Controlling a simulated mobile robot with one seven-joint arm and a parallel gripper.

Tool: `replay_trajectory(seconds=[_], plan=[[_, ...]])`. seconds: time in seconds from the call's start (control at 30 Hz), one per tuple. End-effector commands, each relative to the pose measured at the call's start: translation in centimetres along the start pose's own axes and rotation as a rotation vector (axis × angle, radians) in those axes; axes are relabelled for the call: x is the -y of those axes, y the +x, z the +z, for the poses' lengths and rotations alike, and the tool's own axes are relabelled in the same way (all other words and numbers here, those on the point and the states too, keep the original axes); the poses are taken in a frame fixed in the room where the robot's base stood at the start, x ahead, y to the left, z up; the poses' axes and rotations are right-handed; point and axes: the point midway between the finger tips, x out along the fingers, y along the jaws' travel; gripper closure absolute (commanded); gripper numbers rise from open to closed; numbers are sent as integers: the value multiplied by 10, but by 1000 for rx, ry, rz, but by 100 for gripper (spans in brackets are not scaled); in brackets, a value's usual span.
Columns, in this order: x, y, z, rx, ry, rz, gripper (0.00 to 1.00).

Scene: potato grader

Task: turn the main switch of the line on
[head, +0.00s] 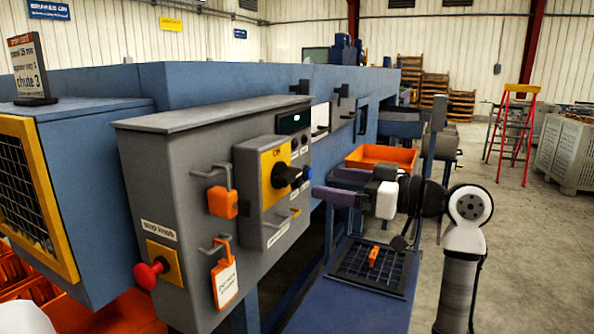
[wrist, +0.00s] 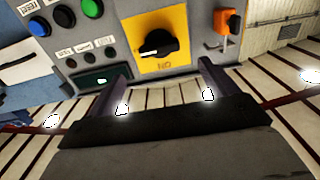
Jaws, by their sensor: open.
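The main switch is a black rotary knob (head: 283,176) on a yellow plate (head: 268,190), on the front of a grey control box. In the wrist view the knob (wrist: 157,45) appears upside down, with "ON" printed below it. My gripper (head: 322,183) is open and empty, just in front of the knob. In the wrist view its two fingers (wrist: 162,66) stand either side of the plate's lower part, short of the knob. I cannot see any contact.
An orange padlock (head: 222,202) hangs on a hasp left of the switch, and a tagged orange lock (head: 226,282) hangs lower. A red stop knob (head: 150,274) juts out at lower left. Blue (wrist: 38,27) and green (wrist: 92,9) buttons sit beside the switch. An orange tray (head: 380,156) stands behind my arm.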

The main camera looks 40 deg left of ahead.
Motion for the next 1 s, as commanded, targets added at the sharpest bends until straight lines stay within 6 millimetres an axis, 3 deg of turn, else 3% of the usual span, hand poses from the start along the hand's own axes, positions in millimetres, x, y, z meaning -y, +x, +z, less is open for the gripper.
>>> replay_trajectory(seconds=[0.2,0.4,0.83,1.0], plan=[[1,47,-3,0,0,-2,15],[0,74,-1,0,1,-1,15],[0,83,0,0,0,1,15],[0,83,0,-1,0,1,37]])
